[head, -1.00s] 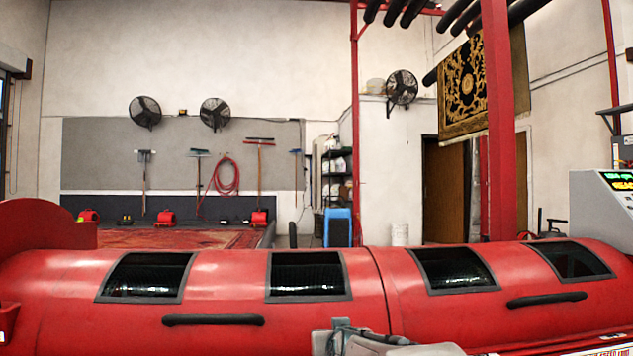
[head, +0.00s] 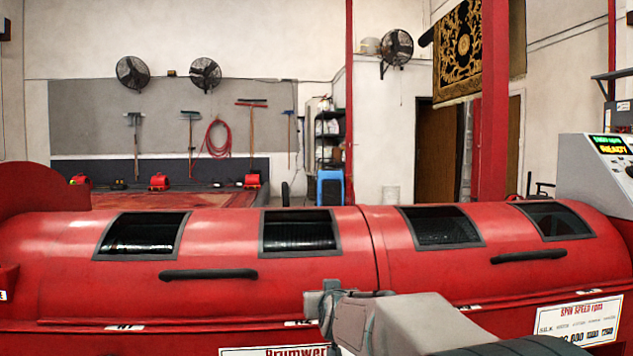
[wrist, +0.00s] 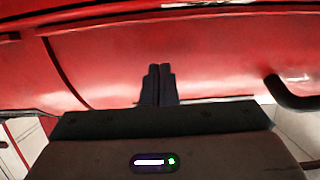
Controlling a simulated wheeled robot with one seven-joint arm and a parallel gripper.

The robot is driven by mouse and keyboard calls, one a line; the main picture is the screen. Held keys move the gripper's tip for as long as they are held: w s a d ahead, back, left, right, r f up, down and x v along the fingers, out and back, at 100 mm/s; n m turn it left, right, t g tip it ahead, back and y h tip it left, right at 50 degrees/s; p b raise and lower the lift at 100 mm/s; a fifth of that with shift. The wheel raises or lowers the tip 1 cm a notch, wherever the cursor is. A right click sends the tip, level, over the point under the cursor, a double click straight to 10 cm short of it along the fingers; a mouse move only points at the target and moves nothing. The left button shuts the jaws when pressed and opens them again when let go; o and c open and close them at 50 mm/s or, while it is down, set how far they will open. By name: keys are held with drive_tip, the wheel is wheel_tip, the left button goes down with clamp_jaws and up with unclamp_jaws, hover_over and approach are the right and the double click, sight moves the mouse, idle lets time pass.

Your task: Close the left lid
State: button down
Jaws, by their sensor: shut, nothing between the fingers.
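The left lid (head: 215,295) is a red curved cover with two dark windows and a black bar handle (head: 208,274). It lies down over the long drum, about level with the right lid (head: 470,268) across a seam. I cannot tell whether its lower edge is fully shut. In the head view my grey forearm and wrist are low in the middle, before the lid's right part; the fingertips are not clear there. In the wrist view my gripper (wrist: 159,70) is shut and empty, with red lid surface (wrist: 215,55) behind it. A black handle (wrist: 290,95) shows at right, apart from the fingers.
The right lid has its own black handle (head: 528,256). A control box (head: 600,165) with a lit display stands at the right end. A red end guard (head: 40,187) rises at left. A red post (head: 494,110) stands behind the drum. Labels line the front below.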

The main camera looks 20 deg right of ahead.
drive_tip(key=shift+r+p, duration=0.4)
drive_tip(key=shift+r, duration=0.1)
drive_tip(key=s+a+p, duration=0.2)
drive_tip(key=s+p, duration=0.2)
drive_tip(key=s, duration=0.5)
drive_tip(key=s+a+r+g+y+p, duration=0.1)
drive_tip(key=s+a+r+g+p, duration=0.1)
drive_tip(key=s+r+g+p, duration=0.2)
drive_tip(key=s+a+r+n+g+p, duration=0.1)
drive_tip(key=s+r+g+p, duration=0.3)
drive_tip(key=s+r+p, duration=0.6)
drive_tip(key=s+a+r+g+y+p, duration=0.1)
drive_tip(key=s+a+r+g+p, duration=0.2)
drive_tip(key=p, duration=1.6)
drive_tip(key=shift+s+a+r+n+g+y+p, duration=0.4)
drive_tip(key=shift+s+r, duration=1.5)
drive_tip(key=shift+s, duration=1.65)
drive_tip(key=shift+a, duration=0.1)
